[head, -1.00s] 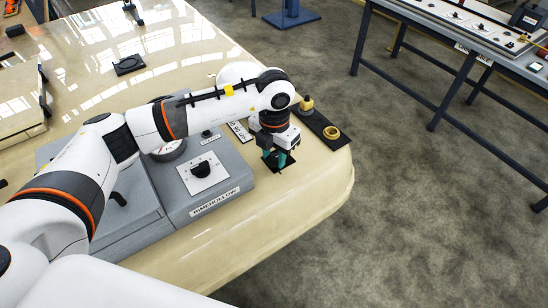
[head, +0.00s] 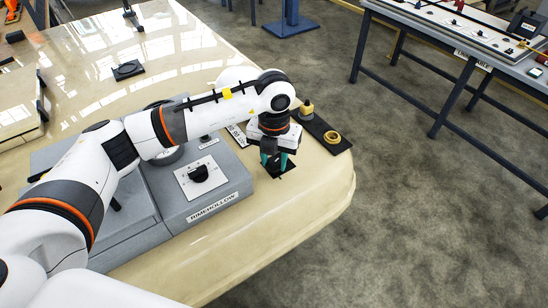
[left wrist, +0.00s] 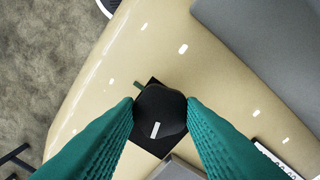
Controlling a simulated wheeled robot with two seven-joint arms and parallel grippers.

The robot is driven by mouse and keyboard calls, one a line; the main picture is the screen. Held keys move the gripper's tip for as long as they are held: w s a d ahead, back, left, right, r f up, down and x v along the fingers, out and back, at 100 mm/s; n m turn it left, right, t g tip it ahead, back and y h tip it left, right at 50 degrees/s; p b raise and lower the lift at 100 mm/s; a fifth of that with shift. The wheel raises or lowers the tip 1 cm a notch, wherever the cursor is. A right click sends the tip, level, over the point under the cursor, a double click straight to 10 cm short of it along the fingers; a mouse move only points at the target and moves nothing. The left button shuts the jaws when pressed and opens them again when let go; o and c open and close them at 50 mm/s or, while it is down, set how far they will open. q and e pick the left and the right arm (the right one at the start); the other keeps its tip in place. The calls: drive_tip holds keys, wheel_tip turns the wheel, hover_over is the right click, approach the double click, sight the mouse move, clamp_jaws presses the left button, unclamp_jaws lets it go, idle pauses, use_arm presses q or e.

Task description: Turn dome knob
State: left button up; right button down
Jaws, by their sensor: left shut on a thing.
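The dome knob (left wrist: 158,113) is black with a short white mark, which points toward the bottom of the left wrist view. It sits on a black square plate (left wrist: 150,139) on the cream table top. My left gripper (left wrist: 160,104) has its green fingertips on opposite sides of the knob and is shut on it. In the head view my left gripper (head: 274,162) reaches down to the small dark plate (head: 288,170) near the table's right edge. There its fingers hide the knob. My right gripper is not in view.
A grey console (head: 216,215) with a black knob (head: 199,173) stands left of the gripper. A black strip (head: 319,126) with a brass ring (head: 332,137) lies to its right. The front right table top is clear. A grey bench (head: 470,55) stands apart at the right.

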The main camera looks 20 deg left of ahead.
sight(274, 162)
use_arm(q)
drive_tip(key=shift+w+r, duration=0.2)
drive_tip(key=shift+r, duration=0.1)
drive_tip(key=o, duration=1)
drive_tip(key=shift+s+f, duration=0.1)
drive_tip(key=shift+f, duration=0.05)
wheel_tip(274, 162, up, 12)
drive_tip(key=b, duration=0.3)
